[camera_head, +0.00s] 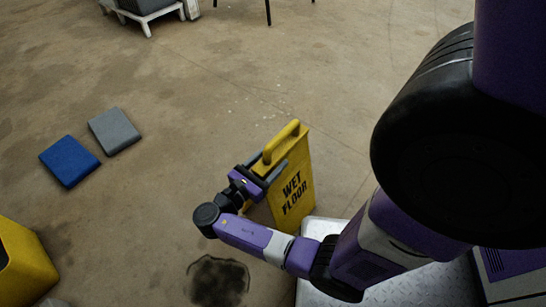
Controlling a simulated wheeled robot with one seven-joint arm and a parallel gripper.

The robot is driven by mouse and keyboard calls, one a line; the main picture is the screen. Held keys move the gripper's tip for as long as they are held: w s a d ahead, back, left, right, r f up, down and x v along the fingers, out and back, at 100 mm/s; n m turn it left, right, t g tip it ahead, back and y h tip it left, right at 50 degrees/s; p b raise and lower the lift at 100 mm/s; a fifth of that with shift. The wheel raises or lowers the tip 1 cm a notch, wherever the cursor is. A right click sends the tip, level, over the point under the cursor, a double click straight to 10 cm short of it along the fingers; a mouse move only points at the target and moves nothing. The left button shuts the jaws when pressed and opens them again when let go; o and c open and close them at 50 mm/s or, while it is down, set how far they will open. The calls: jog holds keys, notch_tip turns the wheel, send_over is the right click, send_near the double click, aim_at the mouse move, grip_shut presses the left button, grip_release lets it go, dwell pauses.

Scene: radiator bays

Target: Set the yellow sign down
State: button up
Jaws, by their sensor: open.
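The yellow sign (296,190) reads "WET FLOOR" in dark letters and stands upright on the floor, just beyond a grey metal plate. A yellow handle (281,141) rises from its top. My gripper (270,168) is at the upper part of the sign, below the handle, with its dark fingers open. Whether the fingers touch the sign is unclear. My arm hides the lower left part of the sign.
A dark wet stain (218,280) lies on the floor left of the sign. A blue pad (69,161) and a grey pad (114,131) lie at left. A yellow object (22,265) stands at the lower left edge. The floor beyond the sign is mostly clear.

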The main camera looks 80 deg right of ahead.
aim_at(256, 175)
jog(key=p+v, duration=0.1)
jog(key=v, duration=0.5)
jog(key=shift+a, duration=0.15)
dwell(0.4)
